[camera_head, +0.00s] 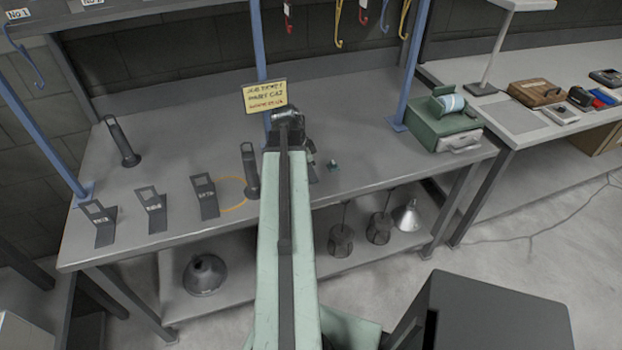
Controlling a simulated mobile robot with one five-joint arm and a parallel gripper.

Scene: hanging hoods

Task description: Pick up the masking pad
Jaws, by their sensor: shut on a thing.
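My gripper (312,168) is low over the front half of the grey workbench, mostly hidden behind my own pale green arm. Only dark parts of it show at the arm's right side. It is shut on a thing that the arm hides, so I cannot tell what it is. A small dark green piece (333,166) shows just right of the gripper, at bench height. I cannot tell whether it is the masking pad or whether it touches the gripper. No other thing in view is clearly a masking pad.
The grey workbench (360,130) holds several dark labelled stands (205,197), an orange ring (233,194), dark upright tubes (122,142) and a green drawer box (440,125). A yellow job ticket (265,97) stands behind my arm. Blue posts (412,70) rise from the bench. Hoods (205,275) sit below.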

